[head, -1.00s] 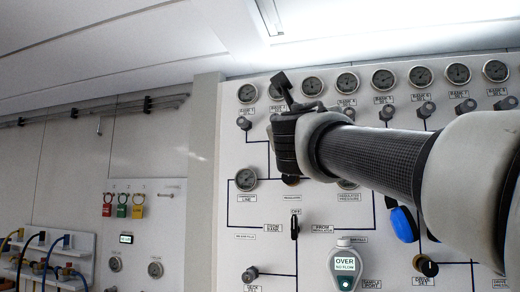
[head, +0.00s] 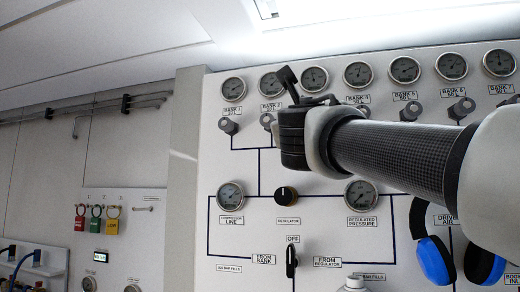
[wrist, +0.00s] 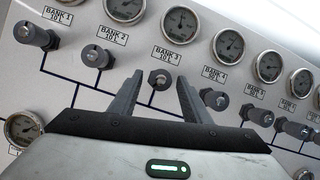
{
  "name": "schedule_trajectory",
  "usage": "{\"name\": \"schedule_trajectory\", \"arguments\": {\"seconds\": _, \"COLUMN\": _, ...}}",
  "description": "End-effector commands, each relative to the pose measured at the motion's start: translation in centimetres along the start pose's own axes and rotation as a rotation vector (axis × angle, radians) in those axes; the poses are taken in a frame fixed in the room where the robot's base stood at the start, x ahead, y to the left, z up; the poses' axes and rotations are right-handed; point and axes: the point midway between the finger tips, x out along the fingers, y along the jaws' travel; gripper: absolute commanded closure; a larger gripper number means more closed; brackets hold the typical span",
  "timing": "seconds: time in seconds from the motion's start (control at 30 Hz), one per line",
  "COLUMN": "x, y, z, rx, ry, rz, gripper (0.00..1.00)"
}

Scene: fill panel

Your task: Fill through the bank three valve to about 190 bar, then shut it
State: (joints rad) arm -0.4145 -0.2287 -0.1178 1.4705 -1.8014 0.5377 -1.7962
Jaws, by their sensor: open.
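The bank three valve (wrist: 160,79) shows in the wrist view under its BANK 3 label, as a short dark fitting seen nearly end-on. My gripper (wrist: 158,88) is open, with one finger on each side of the valve in that picture. I cannot tell whether either finger touches it. The bank three gauge (wrist: 181,25) is above the label; its reading is too small to make out. In the head view my gripper (head: 289,77) is in front of the panel and hides the bank three valve. The bank three gauge (head: 315,79) shows just right of the fingers.
Neighbouring valves, bank two (wrist: 96,56) and bank four (wrist: 215,99), flank the gripper closely. Below are the regulator knob (head: 286,194), regulated pressure gauge (head: 361,195) and a black selector (head: 291,262) pointing to OFF. Blue ear defenders (head: 433,262) hang at the lower right.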

Motion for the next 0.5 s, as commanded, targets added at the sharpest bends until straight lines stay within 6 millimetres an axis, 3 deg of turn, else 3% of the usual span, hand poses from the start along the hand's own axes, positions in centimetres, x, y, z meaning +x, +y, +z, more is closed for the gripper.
{"name": "schedule_trajectory", "arguments": {"seconds": 0.33, "x": 0.0, "y": -0.07, "z": 0.12, "rx": 0.0, "ry": 0.0, "rz": 0.0, "gripper": 0.56}}
{"name": "schedule_trajectory", "arguments": {"seconds": 0.5, "x": 0.01, "y": -0.06, "z": 0.11, "rx": 0.0, "ry": 0.0, "rz": 0.0, "gripper": 0.83}}
